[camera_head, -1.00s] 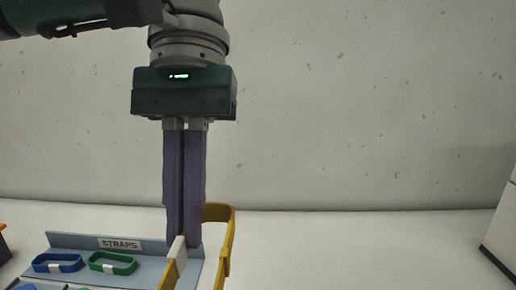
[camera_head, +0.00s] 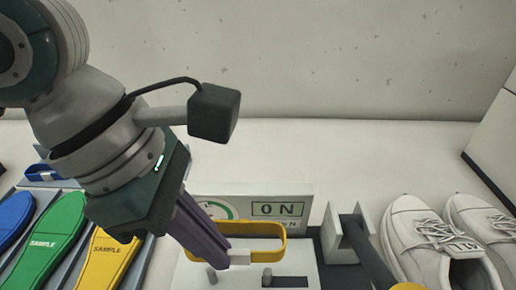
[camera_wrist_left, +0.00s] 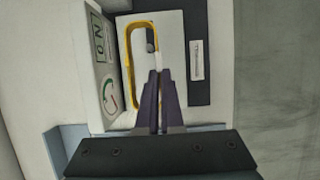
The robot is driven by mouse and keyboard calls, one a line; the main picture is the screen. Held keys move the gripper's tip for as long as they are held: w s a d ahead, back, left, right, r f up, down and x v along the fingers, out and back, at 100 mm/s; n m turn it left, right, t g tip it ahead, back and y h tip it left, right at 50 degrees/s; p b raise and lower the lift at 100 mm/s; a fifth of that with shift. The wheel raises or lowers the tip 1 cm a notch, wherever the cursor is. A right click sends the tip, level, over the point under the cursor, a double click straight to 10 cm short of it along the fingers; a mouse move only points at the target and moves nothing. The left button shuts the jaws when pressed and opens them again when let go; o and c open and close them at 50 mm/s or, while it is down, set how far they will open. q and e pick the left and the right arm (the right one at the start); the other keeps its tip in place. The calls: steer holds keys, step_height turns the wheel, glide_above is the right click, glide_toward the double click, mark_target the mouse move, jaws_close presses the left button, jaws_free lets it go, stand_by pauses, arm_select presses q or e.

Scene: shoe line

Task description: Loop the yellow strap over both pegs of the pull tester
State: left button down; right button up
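My left gripper (camera_head: 230,255) is shut on the white tag of the yellow strap (camera_head: 284,243) and points down and to the right. The strap hangs as an open loop in front of the pull tester's dial and "0 N" panel (camera_head: 297,199). Two short grey pegs, the left peg (camera_head: 211,276) and the right peg (camera_head: 267,274), show just below the strap's near side. In the left wrist view, the strap (camera_wrist_left: 129,70) runs out from my fingertips (camera_wrist_left: 158,73), and one peg (camera_wrist_left: 150,47) appears inside its outline. Its height above the pegs is unclear. My right gripper is not in view.
A white bracket with a dark, yellow-ended bar (camera_head: 372,250) stands right of the tester. White shoes (camera_head: 420,240) lie beyond it. Blue, green and yellow sample soles (camera_head: 108,250) are at the left, with a blue strap (camera_head: 45,172) behind.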

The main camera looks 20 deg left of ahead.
mark_target(181, 251)
arm_select(q)
steer(key=shift+f+b, duration=2.3)
steer(key=shift+f, duration=0.65)
steer(key=shift+f+b, duration=1.75)
steer(key=shift+f, duration=0.05)
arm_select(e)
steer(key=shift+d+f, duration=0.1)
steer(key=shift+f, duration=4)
arm_select(q)
steer(key=c, duration=1)
jaws_free()
steer(key=v, duration=1)
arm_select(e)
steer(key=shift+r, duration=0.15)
